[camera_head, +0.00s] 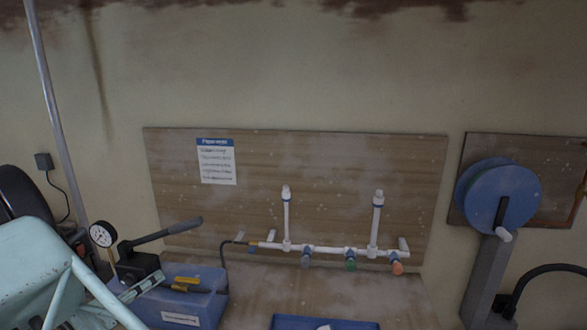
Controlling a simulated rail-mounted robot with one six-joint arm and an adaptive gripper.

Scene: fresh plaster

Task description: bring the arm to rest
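My gripper is not in view, and no part of the arm can be made out for certain in the head view. A white pipe assembly (325,250) runs along the foot of a wooden board (330,165) on the wall. Two white risers stand up from it, and green, orange and grey-blue fittings sit along its lower side. A dark hose (223,252) reaches its left end. At the lower left is a blue tub (207,308) with a long dark lever (165,231), yellow-handled parts and a round pressure gauge (102,234).
A pale teal frame (40,270) with a dark wheel (22,192) fills the lower left. A blue tray (290,323) is cut off at the bottom edge. A blue reel (505,195), grey post (482,280) and black curved hose (545,270) stand right.

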